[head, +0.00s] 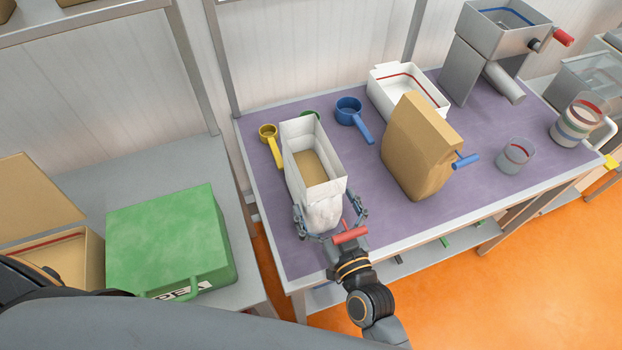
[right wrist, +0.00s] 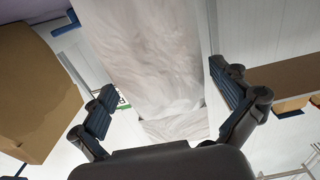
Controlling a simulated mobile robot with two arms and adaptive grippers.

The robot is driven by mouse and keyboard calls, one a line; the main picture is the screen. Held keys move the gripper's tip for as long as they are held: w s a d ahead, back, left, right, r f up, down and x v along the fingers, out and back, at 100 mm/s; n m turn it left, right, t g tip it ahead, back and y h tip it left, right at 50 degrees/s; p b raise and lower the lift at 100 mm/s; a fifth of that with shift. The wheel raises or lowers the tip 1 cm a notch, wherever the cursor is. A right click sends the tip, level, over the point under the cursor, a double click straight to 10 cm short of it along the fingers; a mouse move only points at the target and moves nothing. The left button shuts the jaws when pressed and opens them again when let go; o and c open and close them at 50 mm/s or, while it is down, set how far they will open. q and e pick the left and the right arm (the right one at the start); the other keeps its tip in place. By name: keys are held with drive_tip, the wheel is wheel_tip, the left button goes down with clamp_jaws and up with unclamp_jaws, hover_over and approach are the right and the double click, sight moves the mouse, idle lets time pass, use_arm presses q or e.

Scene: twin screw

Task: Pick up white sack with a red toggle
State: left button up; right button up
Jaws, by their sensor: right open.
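The white sack (head: 317,160) stands on the purple-topped table (head: 415,207), its open top showing a tan inside. Its red toggle (head: 349,235) shows at the near lower side, right at my right gripper. My right gripper (head: 330,214) is open, with one finger on each side of the sack's lower near end. In the right wrist view the white sack (right wrist: 150,60) fills the space between the spread fingers (right wrist: 168,108). I cannot tell whether the fingers touch it. My left gripper is not in view.
A brown sack with a blue toggle (head: 420,148) stands to the right. Behind are a yellow scoop (head: 268,132), a blue scoop (head: 349,108) and a white container (head: 388,84). A clear cup (head: 515,156) is at right. A green case (head: 170,240) lies on the left bench.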

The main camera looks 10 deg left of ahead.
drive_tip(key=p+x, duration=0.1)
drive_tip(key=x, duration=0.4)
drive_tip(key=shift+a, duration=0.15)
drive_tip(key=shift+s, duration=0.1)
drive_tip(key=shift+c, duration=0.6)
drive_tip(key=c, duration=1.2)
drive_tip(key=shift+r, duration=0.15)
